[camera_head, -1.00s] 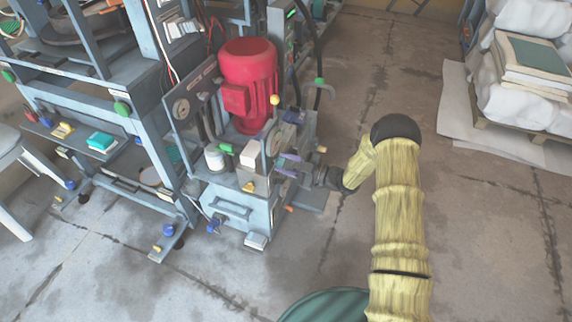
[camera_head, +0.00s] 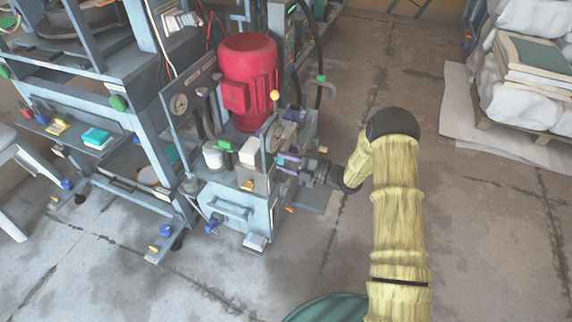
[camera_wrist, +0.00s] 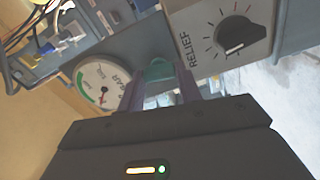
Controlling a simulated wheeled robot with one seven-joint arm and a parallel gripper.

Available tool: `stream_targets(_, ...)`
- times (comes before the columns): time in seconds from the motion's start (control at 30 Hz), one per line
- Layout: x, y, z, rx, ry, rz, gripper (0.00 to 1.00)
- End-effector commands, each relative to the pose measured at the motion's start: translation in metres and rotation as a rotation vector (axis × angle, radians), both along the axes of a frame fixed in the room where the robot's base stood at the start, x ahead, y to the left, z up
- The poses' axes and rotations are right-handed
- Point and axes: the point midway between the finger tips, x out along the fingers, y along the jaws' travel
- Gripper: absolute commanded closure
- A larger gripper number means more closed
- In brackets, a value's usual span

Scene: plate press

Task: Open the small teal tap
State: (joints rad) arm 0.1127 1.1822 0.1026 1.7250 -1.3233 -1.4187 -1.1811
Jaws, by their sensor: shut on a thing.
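The small teal tap (camera_wrist: 158,69) shows in the wrist view between the tips of my two purple fingers, against the grey machine. My gripper (camera_wrist: 161,78) is shut on it. In the head view my gripper (camera_head: 281,163) reaches in from the right to the side of the machine below the red motor. Part of the tap is hidden by my fingers.
In the wrist view a round pressure gauge (camera_wrist: 103,86) is just left of my fingers and a black RELIEF knob (camera_wrist: 238,36) is to the right. The red motor (camera_head: 248,82) stands above in the head view.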

Motion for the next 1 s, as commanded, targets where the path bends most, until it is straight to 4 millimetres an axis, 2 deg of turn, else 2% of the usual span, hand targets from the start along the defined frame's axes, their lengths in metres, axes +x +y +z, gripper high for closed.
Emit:
stream_targets(0.33,-0.0002,-0.0014,-0.0035,-0.063,-0.16,-0.001,0.88)
stream_targets(0.87,-0.0003,-0.0017,-0.0028,-0.074,-0.187,-0.001,0.88)
stream_targets(0.9,-0.0003,-0.0017,-0.0028,-0.074,-0.187,-0.001,0.58)
stream_targets(0.97,-0.0003,-0.0015,-0.0027,-0.073,-0.187,-0.001,0.46)
stream_targets(1.0,-0.0003,-0.0013,-0.0025,-0.073,-0.187,-0.001,0.44)
